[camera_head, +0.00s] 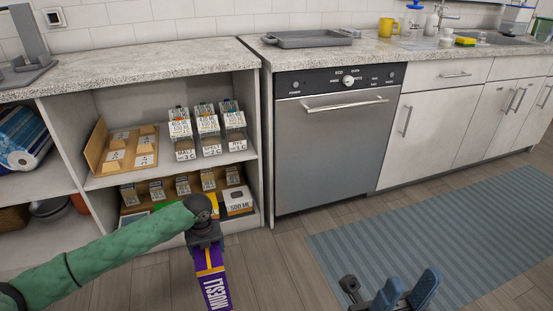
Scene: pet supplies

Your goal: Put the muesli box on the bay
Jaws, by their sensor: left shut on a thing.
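My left gripper (206,238) is shut on the muesli box (213,280), a purple box with white "MUESLI" lettering and some orange. The box hangs below the gripper, and its lower end is cut off by the bottom edge of the view. The box is in front of the open shelf unit (262,150), apart from its shelves as far as I can see. The unit has an upper bay (205,165) and a lower bay with goods in both; which one is the bay I cannot tell. My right gripper (407,291) is open and empty at the bottom right.
Small labelled packs (208,130) and a wooden rack (122,150) stand in the upper bay. My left arm hides part of the lower bay. A dishwasher (335,150) stands right of the unit. A striped blue mat (450,235) lies on the floor.

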